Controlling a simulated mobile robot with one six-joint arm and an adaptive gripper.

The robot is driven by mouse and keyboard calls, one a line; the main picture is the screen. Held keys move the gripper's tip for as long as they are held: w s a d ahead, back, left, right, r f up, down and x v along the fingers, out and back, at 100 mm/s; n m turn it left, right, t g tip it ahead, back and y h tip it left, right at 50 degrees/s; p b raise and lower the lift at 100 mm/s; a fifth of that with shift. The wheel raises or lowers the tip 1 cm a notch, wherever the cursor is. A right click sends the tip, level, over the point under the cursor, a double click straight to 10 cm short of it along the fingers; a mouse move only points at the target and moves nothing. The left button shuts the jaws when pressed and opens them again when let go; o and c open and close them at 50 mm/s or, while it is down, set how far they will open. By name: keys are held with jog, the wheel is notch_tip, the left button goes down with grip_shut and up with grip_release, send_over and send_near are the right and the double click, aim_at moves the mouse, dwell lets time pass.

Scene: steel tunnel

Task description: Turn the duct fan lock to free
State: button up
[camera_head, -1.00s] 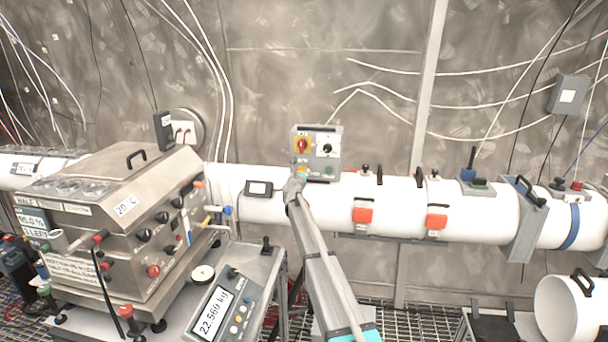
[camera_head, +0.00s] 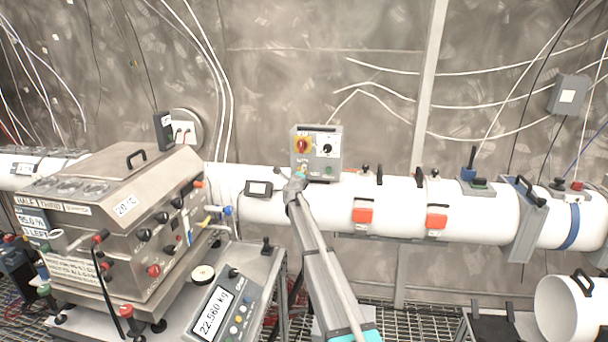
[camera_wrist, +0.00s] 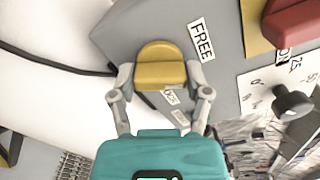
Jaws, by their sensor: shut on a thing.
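The control box (camera_head: 333,165) with the duct fan lock is fixed above the white duct in the head view. The lock is a yellow knob (camera_wrist: 158,72) on its grey face in the wrist view. My gripper (camera_wrist: 160,77) is shut on the yellow knob, with one finger on each side. A FREE label (camera_wrist: 201,39) is to the upper right of the knob. Smaller labels below the knob are partly covered by a finger and hard to read. In the head view my gripper (camera_head: 297,181) hides most of the knob.
A red switch on a yellow plate (camera_head: 302,146) and a black knob (camera_head: 327,149) are on the same box, close to my gripper. The white duct (camera_head: 400,195) runs below it. A steel machine (camera_head: 130,210) and a scale (camera_head: 218,305) stand to the left.

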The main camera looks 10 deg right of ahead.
jog(key=n, duration=0.4)
jog(key=shift+s+d+n, duration=0.1)
jog(key=shift+n, duration=0.3)
jog(key=o, duration=1.2)
jog(key=shift+c, duration=0.2)
jog(key=v, duration=1.2)
jog(key=shift+n, duration=0.3)
